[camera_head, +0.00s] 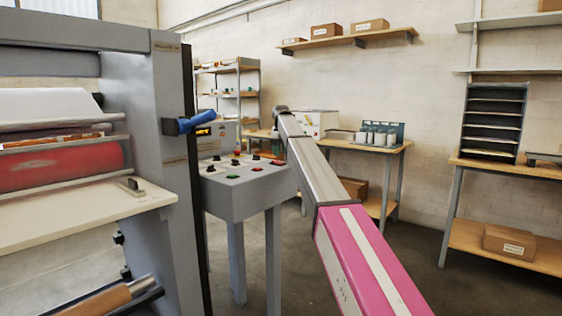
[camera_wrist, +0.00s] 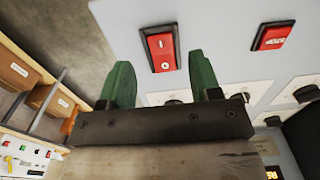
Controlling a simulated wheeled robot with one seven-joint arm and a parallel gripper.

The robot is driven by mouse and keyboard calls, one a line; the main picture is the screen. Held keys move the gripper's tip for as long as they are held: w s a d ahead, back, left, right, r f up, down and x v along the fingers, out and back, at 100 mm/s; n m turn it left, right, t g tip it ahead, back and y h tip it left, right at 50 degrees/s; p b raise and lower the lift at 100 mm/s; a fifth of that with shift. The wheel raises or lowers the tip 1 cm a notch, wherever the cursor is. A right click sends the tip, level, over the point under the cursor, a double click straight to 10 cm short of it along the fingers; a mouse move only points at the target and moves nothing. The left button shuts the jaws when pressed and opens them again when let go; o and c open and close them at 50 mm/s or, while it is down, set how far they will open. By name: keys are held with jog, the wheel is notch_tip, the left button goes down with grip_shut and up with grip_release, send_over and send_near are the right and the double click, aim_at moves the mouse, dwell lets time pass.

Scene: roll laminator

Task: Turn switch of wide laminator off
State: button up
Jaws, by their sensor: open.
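The wide laminator (camera_head: 165,110) stands at the left in the head view, with a red roller behind a pale feed table. Its grey control panel (camera_head: 235,185) stands beside it on legs, with black knobs and small coloured controls on top. In the wrist view, a red rocker switch (camera_wrist: 162,50) sits in a dark frame on the light panel. A second red rocker switch (camera_wrist: 271,37) lies to the right. My gripper (camera_wrist: 162,80) is open, its two green fingers apart, with the first switch just ahead between them. The head view does not show my gripper.
Black knobs (camera_wrist: 308,92) sit on the panel in the wrist view. A blue handle (camera_head: 188,122) sticks out from the laminator's side post near the panel. A wooden table (camera_head: 390,150) with cans stands behind, and shelving (camera_head: 487,120) is at the right.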

aim_at(281, 163)
notch_tip(281, 163, down, 4)
jog(key=shift+f, duration=0.2)
jog(key=c, duration=0.9)
jog(key=shift+w+a+r+g+h, duration=0.2)
jog(key=shift+w+g+h, duration=0.05)
jog(key=shift+g+h, duration=0.55)
jog(key=shift+h, duration=0.2)
jog(key=shift+s, duration=0.1)
jog(key=o, duration=0.9)
